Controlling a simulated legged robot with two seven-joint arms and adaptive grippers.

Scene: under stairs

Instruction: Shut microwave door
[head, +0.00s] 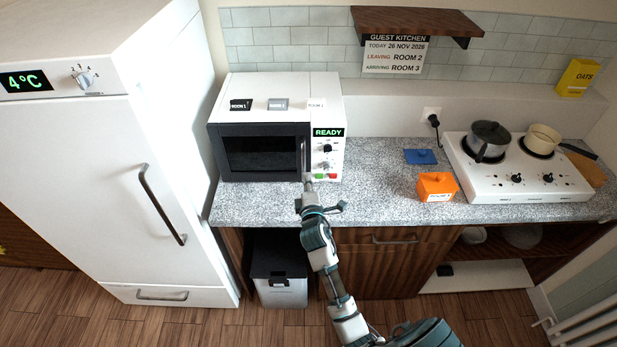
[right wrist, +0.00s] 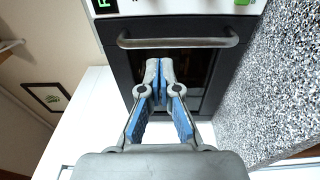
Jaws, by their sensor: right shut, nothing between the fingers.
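The white microwave (head: 326,90) stands on the speckled counter, left of centre in the head view. Its dark door (head: 258,153) looks flush with the front, with no gap that I can see. The upright handle (head: 304,155) is at the door's right edge. In the right wrist view the picture is turned, and the handle (right wrist: 180,41) lies across the dark door (right wrist: 125,60). My right gripper (head: 307,181) is shut and empty in front of the door's lower right part. Its fingertips (right wrist: 160,66) show just beside the handle; contact is unclear. My left gripper is out of view.
The fridge (head: 80,170) stands close on the left. On the counter (head: 375,185) are an orange box (head: 437,187), a blue flat item (head: 420,157) and a white hob (head: 520,185) with two pots. A wooden shelf (head: 415,20) hangs above. A bin (head: 280,285) stands below.

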